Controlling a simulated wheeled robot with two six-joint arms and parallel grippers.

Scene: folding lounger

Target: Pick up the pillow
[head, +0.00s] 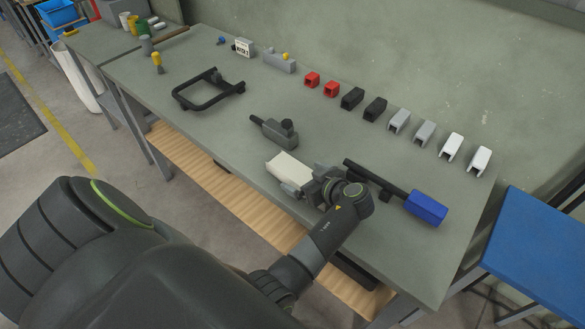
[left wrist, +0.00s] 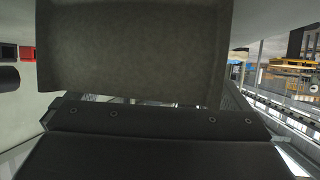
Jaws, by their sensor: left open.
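A cream, box-shaped piece (head: 288,168), which looks like the pillow, lies near the front edge of the grey workbench in the head view. My left gripper (head: 300,186) is right at its near right side, with the jaws open. The gripper partly hides that side of the piece. In the left wrist view a broad, shaded grey face (left wrist: 135,50) fills the upper middle, close in front of the gripper; it is likely the same piece. Whether the fingers touch it cannot be told. My right gripper does not show.
A dark part with a knob (head: 275,130) lies just behind. A dark bar with a blue block (head: 427,208) lies to the right. A black frame (head: 207,90) is farther left. Red, black, grey and white clips (head: 398,120) line the back of the workbench (head: 330,130).

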